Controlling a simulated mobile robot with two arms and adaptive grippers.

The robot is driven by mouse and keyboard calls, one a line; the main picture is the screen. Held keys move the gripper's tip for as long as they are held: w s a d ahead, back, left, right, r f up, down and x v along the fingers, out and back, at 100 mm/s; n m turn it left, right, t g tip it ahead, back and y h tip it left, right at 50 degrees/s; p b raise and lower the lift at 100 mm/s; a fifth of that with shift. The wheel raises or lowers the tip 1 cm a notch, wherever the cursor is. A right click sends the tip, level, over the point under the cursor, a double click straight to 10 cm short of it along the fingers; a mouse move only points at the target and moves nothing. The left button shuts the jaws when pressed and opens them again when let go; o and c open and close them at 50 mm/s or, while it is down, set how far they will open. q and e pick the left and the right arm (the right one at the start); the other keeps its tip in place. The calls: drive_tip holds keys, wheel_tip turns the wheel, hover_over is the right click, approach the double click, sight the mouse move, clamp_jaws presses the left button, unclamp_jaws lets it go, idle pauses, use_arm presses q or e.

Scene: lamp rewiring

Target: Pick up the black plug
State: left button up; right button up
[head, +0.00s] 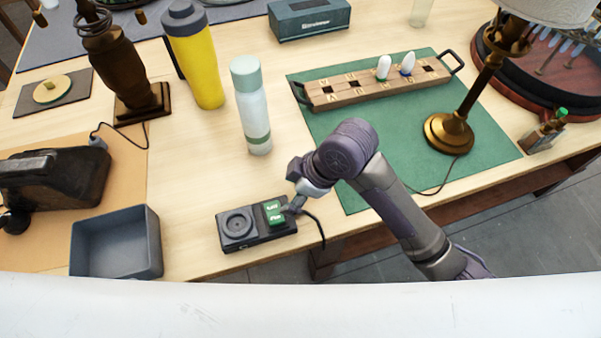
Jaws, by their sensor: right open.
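My right gripper (297,203) is open, low over the table at the right end of a small black device (237,246) with a round socket and green switches. The gripper's fingers are small here and partly hidden by my own wrist. A dark cord (319,232) curves from beside the fingertips down to the table's front edge. A dark plug-like end seems to be at the fingertips, but I cannot tell it apart from the fingers. A grey plug (97,141) lies at the left on the cord of the dark lamp (118,62). My left gripper is not in view.
A brass lamp (450,133) and a wooden rack with bulbs (345,97) stand on the green mat (480,160). A pale bottle (250,105) and a yellow bottle (198,65) stand behind the device. A grey bin (117,245) stands front left. Bare table lies between.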

drive_tip(key=w+d+r+n+g+h, duration=0.1)
drive_tip(key=w+d+r+n+h, duration=0.1)
drive_tip(key=w+r+n+h, duration=0.5)
drive_tip(key=f, duration=0.2)
drive_tip(key=w+f+n+y+p, duration=0.1)
drive_tip(key=f, duration=0.2)
drive_tip(key=f+n+y, duration=0.1)
drive_tip(key=f, duration=0.1)
drive_tip(key=shift+w+f, duration=0.15)
drive_tip(key=shift+f, duration=0.1)
wheel_tip(320, 180, down, 5)
drive_tip(key=shift+a+r+p, duration=0.1)
drive_tip(key=shift+a+p, duration=0.05)
drive_tip(key=shift+p, duration=0.85)
drive_tip(key=shift+f, duration=0.3)
drive_tip(key=c, duration=1.2)
drive_tip(key=shift+r, duration=0.15)
